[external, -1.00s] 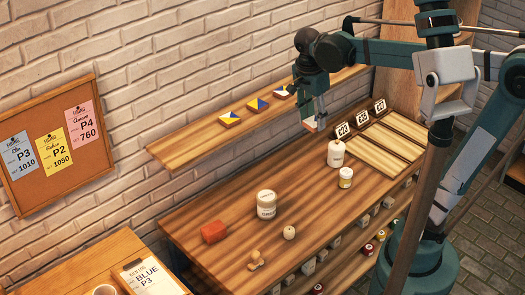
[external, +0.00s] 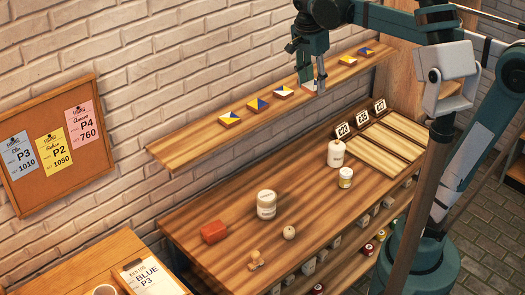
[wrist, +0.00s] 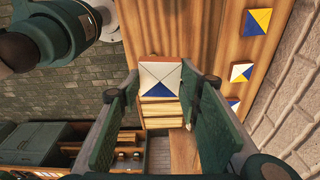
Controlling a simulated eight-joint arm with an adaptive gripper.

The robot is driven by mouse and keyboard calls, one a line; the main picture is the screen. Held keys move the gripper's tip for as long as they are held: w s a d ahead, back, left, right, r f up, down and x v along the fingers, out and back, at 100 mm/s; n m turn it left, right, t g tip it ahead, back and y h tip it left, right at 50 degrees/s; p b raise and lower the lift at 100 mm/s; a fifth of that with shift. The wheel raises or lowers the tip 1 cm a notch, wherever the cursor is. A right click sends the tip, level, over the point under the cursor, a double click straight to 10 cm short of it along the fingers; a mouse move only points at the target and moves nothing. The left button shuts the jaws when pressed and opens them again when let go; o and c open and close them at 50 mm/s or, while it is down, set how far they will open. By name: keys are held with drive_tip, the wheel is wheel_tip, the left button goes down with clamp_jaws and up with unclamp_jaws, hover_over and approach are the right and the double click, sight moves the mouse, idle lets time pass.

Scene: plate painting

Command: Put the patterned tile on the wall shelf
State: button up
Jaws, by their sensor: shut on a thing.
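My gripper (external: 314,82) is shut on a patterned tile (wrist: 160,76), white with a blue triangle at its near side and a brown edge. In the wrist view the tile sits between the two fingertips (wrist: 163,88). In the external view the gripper hangs at the wall shelf (external: 190,143), in a gap between other tiles; its fingers hide most of the held tile. I cannot tell whether the tile touches the shelf. On the shelf, three tiles lie to the left, one of them yellow and blue (external: 229,119), and two lie to the right (external: 347,60), (external: 366,51).
The workbench below holds a white jar (external: 266,205), a white bottle (external: 336,153), a small jar (external: 345,177), a red block (external: 214,232) and number cards (external: 361,117) beside pale slats. The brick wall stands directly behind the shelf. The shelf's left end is bare.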

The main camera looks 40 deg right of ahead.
drive_tip(key=w+d+r+p, duration=0.2)
drive_tip(key=w+d+p, duration=0.2)
drive_tip(key=w+d, duration=0.55)
drive_tip(key=n+p, duration=0.1)
drive_tip(key=p, duration=0.8)
hover_over(329, 72)
wheel_tip(329, 72, down, 2)
drive_tip(key=f, duration=0.1)
drive_tip(key=shift+s+a+f, duration=0.1)
drive_tip(key=shift+a+f, duration=0.15)
drive_tip(key=shift+f, duration=0.95)
drive_tip(key=shift+a+f, duration=0.2)
drive_tip(key=shift+f, duration=0.95)
drive_tip(key=shift+f, duration=2.95)
drive_tip(key=shift+f, duration=2.05)
